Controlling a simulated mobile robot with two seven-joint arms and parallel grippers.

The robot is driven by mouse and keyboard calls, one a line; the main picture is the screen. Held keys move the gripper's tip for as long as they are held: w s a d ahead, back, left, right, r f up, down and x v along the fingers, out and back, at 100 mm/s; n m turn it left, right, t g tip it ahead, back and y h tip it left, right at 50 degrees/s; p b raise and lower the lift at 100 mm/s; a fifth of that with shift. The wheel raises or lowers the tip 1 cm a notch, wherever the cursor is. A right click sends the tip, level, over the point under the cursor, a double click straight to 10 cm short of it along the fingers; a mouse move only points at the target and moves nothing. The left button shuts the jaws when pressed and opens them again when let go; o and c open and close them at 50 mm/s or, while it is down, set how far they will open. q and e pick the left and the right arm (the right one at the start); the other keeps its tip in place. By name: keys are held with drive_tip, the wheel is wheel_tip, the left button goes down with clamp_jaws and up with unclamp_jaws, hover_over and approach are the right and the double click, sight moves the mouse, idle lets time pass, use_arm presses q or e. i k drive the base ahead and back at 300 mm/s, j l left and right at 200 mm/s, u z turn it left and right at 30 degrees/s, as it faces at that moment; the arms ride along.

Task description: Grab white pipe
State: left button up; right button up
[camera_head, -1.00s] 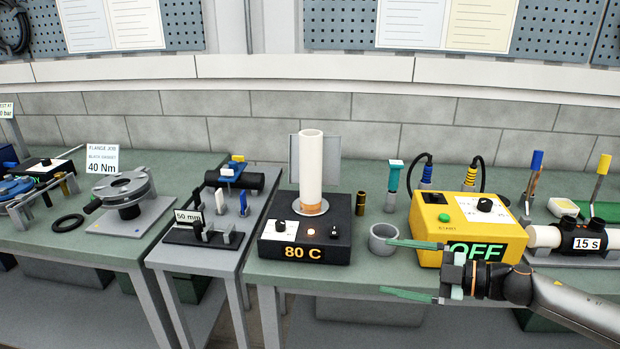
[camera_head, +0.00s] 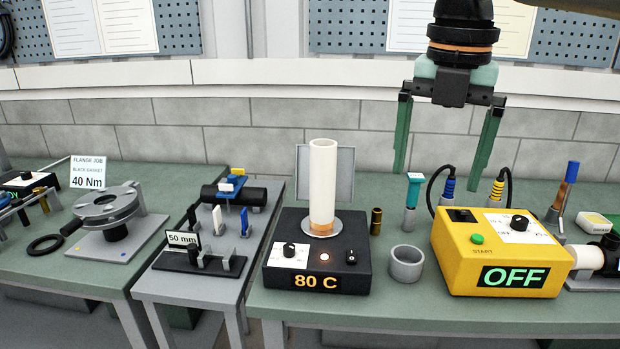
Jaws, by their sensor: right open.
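The white pipe (camera_head: 322,185) stands upright on a round plate on top of the black heater box (camera_head: 318,255), which reads 80 C. Its lower end looks orange-brown. My right gripper (camera_head: 440,168) hangs from the top of the view with its green fingers pointing down and spread wide apart. It is empty, to the right of the pipe and higher than most of it, in front of the back wall. My left gripper is not in view.
A grey ring cup (camera_head: 405,263), a brass fitting (camera_head: 376,221) and a teal-topped tool (camera_head: 411,203) stand right of the heater. The yellow box (camera_head: 500,255) reading OFF is further right. A grey panel (camera_head: 343,178) stands behind the pipe.

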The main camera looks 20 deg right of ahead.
sight(323, 151)
drive_tip(key=i, duration=1.15)
